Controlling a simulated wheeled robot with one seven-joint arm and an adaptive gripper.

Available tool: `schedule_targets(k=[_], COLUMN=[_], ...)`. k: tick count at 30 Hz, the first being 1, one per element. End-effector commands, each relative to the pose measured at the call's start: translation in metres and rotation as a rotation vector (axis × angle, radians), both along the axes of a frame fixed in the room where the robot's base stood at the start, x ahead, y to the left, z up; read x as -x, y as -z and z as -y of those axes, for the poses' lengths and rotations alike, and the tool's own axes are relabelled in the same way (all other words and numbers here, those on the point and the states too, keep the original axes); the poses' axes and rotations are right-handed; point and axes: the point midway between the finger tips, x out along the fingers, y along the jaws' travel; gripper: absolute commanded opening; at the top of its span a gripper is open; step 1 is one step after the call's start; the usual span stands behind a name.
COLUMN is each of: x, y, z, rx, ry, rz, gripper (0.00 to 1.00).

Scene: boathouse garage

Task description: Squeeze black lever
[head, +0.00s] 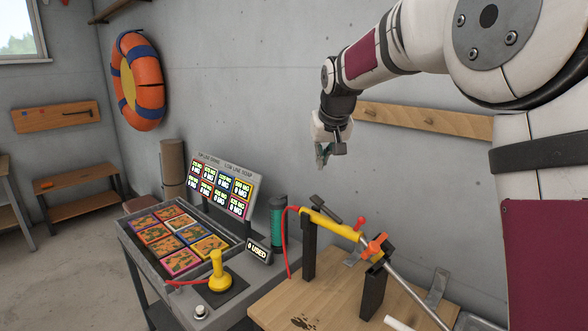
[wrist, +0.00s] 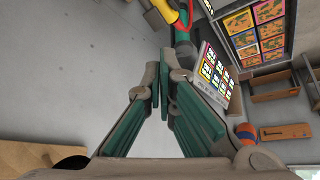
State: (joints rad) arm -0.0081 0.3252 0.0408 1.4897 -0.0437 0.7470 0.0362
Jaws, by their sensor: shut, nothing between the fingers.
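A yellow-handled lance (head: 328,224) with a red hose rests tilted across two black posts on the wooden bench. A small dark lever (head: 319,201) sticks up from its yellow body; I take it for the black lever. My gripper (head: 321,158) hangs in the air above and behind the lance, apart from it. In the wrist view my green-padded fingers (wrist: 163,90) are together at the tips with nothing held. A yellow part (wrist: 166,12) shows at the top edge of the wrist view, largely cut off; I cannot tell the lever there.
The wooden bench (head: 285,307) stands against a console (head: 215,310) with a yellow joystick (head: 217,267) and a score board (head: 222,184). A green cylinder (head: 277,218) stands by the hose. A peg rail (head: 430,121) is on the wall behind. Air around my gripper is clear.

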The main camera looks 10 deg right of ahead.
Motion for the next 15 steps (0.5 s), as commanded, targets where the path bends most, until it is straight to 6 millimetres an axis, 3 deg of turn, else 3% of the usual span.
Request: schedule_targets(k=[1, 6, 10, 15], x=[-0.022, -0.072, -0.089, -0.092], y=[0.015, 0.045, 0.057, 0.062], z=[-0.002, -0.005, -0.007, -0.007], rx=[-0.002, -0.008, -0.009, -0.011], ry=[-0.001, -0.004, -0.003, -0.003], rz=[-0.001, 0.012, 0.018, 0.020], gripper=[0.00, 0.00, 0.00, 0.00])
